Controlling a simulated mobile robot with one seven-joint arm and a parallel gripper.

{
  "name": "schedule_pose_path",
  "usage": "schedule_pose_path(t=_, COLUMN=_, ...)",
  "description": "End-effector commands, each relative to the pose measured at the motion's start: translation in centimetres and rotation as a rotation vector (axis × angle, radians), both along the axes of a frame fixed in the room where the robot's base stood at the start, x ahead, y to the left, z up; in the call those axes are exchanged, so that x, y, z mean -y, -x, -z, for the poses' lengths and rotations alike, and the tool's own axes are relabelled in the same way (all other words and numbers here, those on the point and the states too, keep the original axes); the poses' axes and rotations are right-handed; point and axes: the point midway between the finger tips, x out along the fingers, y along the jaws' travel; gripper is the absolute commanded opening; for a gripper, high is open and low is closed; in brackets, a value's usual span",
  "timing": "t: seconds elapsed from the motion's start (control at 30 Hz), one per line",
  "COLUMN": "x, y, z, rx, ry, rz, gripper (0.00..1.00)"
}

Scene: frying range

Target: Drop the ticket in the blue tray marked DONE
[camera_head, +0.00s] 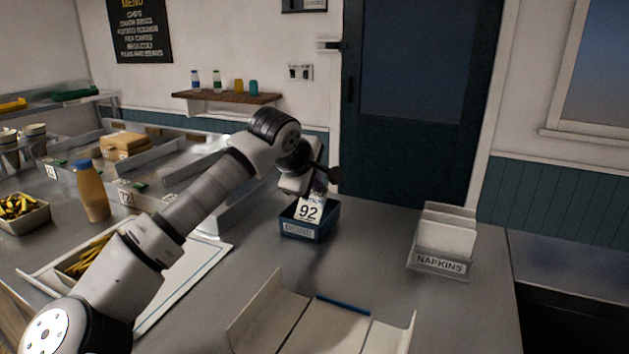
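The ticket (308,212) is a small white card with a black 92, upright and slightly tilted. Its upper end meets the fingers of my gripper (318,190), which looks shut on it; the fingertips are small and partly hidden. The blue tray (318,235) is a small dark blue open box on the steel counter, with a pale label on its front that is too small to read clearly. The ticket's lower part overlaps the tray's opening in this view. I cannot tell whether it touches the tray's floor or wall.
A napkin holder (441,262) marked NAPKINS stands to the right. A pale open-ended chute (325,325) lies in front. At left are a sauce bottle (92,192), a food tray (22,212) and a basket of fries (85,258). Counter between tray and napkins is clear.

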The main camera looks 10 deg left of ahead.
Motion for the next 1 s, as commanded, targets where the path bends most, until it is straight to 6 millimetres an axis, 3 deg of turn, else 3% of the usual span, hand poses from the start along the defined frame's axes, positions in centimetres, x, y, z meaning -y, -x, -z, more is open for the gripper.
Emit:
schedule_pose_path(t=0.07, x=0.0, y=0.0, z=-0.1, rx=0.0, ry=0.0, rz=0.0, gripper=0.0)
schedule_pose_path(t=0.3, x=0.0, y=0.0, z=-0.1, rx=0.0, ry=0.0, rz=0.0, gripper=0.28)
schedule_pose_path(t=0.67, x=-0.2, y=0.5, z=-0.6, rx=0.001, ry=-0.001, rz=-0.001, gripper=0.28)
schedule_pose_path(t=1.0, x=-1.2, y=5.4, z=-5.4, rx=0.003, ry=-0.002, rz=-0.003, gripper=0.28)
